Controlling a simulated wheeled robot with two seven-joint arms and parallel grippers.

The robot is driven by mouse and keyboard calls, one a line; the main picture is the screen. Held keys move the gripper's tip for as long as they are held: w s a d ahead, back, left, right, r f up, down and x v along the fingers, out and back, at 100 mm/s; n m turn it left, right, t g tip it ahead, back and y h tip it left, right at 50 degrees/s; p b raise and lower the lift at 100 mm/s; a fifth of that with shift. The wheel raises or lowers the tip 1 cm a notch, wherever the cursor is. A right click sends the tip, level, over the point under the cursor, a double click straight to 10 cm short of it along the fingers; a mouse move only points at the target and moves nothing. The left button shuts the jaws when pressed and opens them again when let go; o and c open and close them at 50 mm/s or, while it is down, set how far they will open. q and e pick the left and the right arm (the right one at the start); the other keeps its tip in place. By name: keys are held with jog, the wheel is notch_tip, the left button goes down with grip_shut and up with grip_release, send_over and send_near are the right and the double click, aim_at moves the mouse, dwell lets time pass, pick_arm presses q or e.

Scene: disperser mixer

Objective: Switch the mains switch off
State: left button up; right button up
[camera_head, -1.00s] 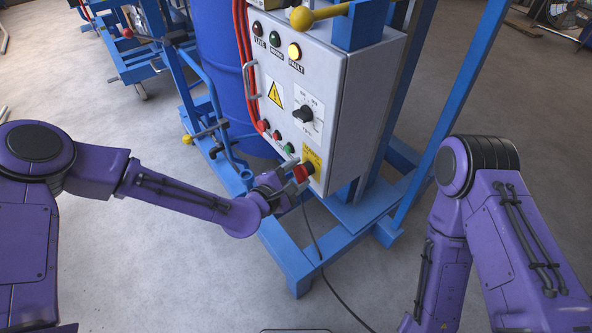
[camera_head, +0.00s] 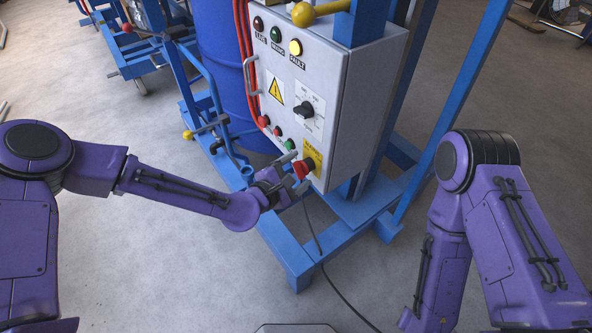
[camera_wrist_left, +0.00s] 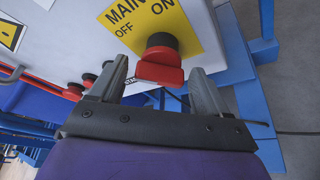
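The mains switch is a red rotary handle (camera_head: 304,167) on a yellow plate, low on the front of the grey control cabinet. In the left wrist view the red handle (camera_wrist_left: 160,68) sits below the plate's OFF and ON markings; which one it points to is not clear. My left gripper (camera_head: 295,172) is open just in front of the handle. In the left wrist view the two fingers of the left gripper (camera_wrist_left: 160,88) stand apart on either side of the handle, with gaps and no visible contact. My right arm is at the right, its gripper out of view.
The cabinet (camera_head: 350,110) also carries a black selector knob (camera_head: 304,109), several small buttons and a lit yellow lamp (camera_head: 295,47). A blue frame (camera_head: 290,262) surrounds its base. A black cable (camera_head: 325,265) runs over the floor. Open floor lies in front.

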pick_arm(q)
jog(key=shift+r, duration=0.1)
jog(key=p+v, duration=0.1)
jog(key=v, duration=0.9)
jog(key=shift+s, duration=0.3)
jog(key=shift+a, duration=0.1)
